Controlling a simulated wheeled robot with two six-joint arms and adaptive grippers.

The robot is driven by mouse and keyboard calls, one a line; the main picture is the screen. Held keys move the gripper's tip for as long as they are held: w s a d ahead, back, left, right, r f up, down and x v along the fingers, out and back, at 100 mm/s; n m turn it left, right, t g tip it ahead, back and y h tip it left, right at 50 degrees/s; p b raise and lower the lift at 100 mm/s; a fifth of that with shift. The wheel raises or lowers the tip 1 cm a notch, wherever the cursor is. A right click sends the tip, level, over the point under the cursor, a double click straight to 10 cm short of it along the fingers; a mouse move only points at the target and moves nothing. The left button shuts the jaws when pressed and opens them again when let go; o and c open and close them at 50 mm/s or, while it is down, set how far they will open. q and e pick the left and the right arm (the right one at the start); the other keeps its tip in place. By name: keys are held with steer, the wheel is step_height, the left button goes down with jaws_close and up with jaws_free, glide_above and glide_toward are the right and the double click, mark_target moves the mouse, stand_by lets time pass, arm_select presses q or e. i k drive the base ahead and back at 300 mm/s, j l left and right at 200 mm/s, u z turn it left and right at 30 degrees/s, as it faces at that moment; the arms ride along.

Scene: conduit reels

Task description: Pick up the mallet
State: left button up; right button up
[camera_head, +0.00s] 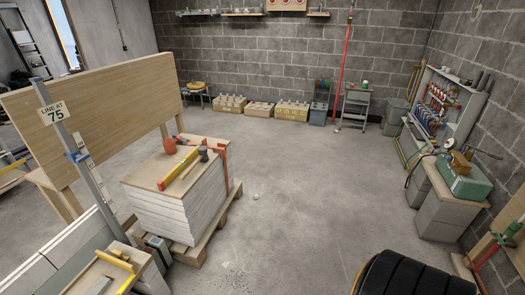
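A small mallet-like tool with a dark head (203,150) lies on the wooden top of a stack of pale boards (165,212), left of centre. Its handle appears to run down and to the left, beside a yellow level (181,168). An orange-red object (169,146) lies behind it, and a red square-shaped tool (221,151) is at the right edge of the top. Neither of my grippers shows in the head view.
The stack stands on a wooden pallet (212,233). A tall plywood panel (95,115) stands behind it to the left, with a post bearing a sign (53,112). A black ribbed rounded thing (415,278) is at bottom right. The central concrete floor (300,170) is largely clear.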

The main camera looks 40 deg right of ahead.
mark_target(202, 150)
steer(key=z, duration=0.8)
steer(key=u, duration=2)
steer(key=z, duration=2)
steer(key=i+u, duration=0.35)
steer(key=i, duration=0.7)
